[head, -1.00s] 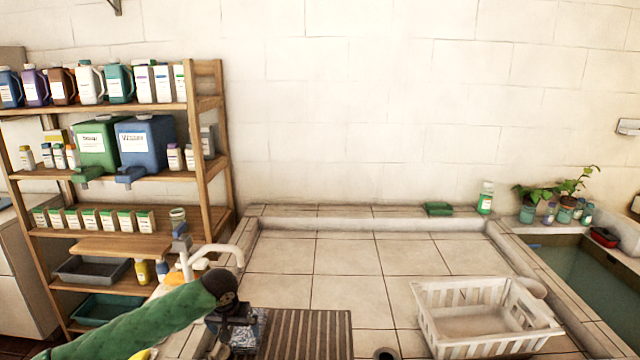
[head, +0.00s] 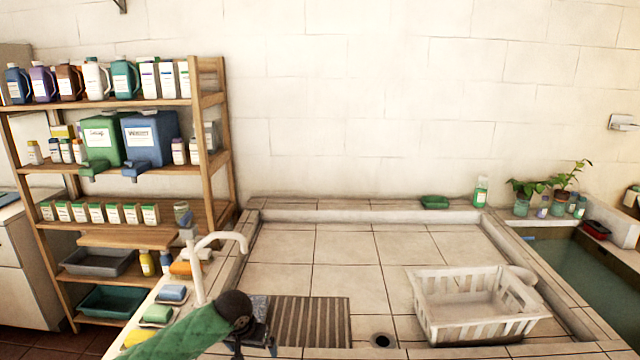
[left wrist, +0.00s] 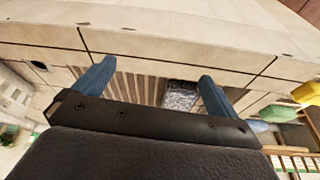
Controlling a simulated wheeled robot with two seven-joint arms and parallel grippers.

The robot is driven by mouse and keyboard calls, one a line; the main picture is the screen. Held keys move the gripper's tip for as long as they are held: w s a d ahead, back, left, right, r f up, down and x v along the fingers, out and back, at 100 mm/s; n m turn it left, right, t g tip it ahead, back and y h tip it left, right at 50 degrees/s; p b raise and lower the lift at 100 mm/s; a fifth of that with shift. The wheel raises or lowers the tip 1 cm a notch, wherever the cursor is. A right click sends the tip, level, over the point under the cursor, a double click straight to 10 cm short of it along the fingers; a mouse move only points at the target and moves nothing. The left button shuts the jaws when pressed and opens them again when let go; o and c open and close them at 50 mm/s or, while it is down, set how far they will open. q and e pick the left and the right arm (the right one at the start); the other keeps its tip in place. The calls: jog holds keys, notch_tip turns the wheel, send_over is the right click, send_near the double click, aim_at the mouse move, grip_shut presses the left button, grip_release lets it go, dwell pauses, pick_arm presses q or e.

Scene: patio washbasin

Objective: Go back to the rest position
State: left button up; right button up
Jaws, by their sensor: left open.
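My left arm, in a green sleeve, comes in at the bottom left of the head view. Its left gripper (head: 258,343) is low at the near left of the tiled basin, partly hidden by my dark wrist. In the left wrist view the two blue fingers of the gripper (left wrist: 156,75) stand wide apart with nothing between them. Beyond them are a ribbed brown board (left wrist: 140,88) and a grey speckled piece (left wrist: 181,97). The ribbed board (head: 309,322) also shows in the head view, just right of the gripper. My right gripper is not in view.
A white slatted basket (head: 478,328) stands in the basin, right of a drain hole (head: 382,340). A white faucet (head: 199,270) and soap bars (head: 157,314) are beside my left arm. A wooden shelf (head: 215,150) stands left. A water tank (head: 590,275) is right.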

pick_arm(q)
jog(key=s+d+f+m+h, duration=0.1)
jog(key=s+d+f, duration=0.25)
jog(key=s, duration=0.45)
jog(key=s+d+f+m+h, duration=0.1)
jog(key=s+d+f, duration=0.3)
jog(key=s, duration=0.5)
jog(key=s+a+n+y, duration=0.1)
jog(key=s+a, duration=0.3)
jog(key=s, duration=0.3)
jog(key=s+a+f+y, duration=0.1)
jog(key=s+a, duration=0.2)
jog(key=s, duration=0.5)
jog(key=s+a+n+y, duration=0.1)
jog(key=s+a, duration=0.3)
jog(key=s, duration=0.3)
jog(key=s+d+f+g, duration=0.1)
jog(key=s+f, duration=0.1)
jog(key=f, duration=1.8)
jog(key=s+d+f, duration=0.2)
jog(key=s+f, duration=0.1)
jog(key=f, duration=1.8)
jog(key=shift+d+f+g+h, duration=0.15)
jog(key=shift+g+h, duration=0.15)
jog(key=shift+g, duration=0.1)
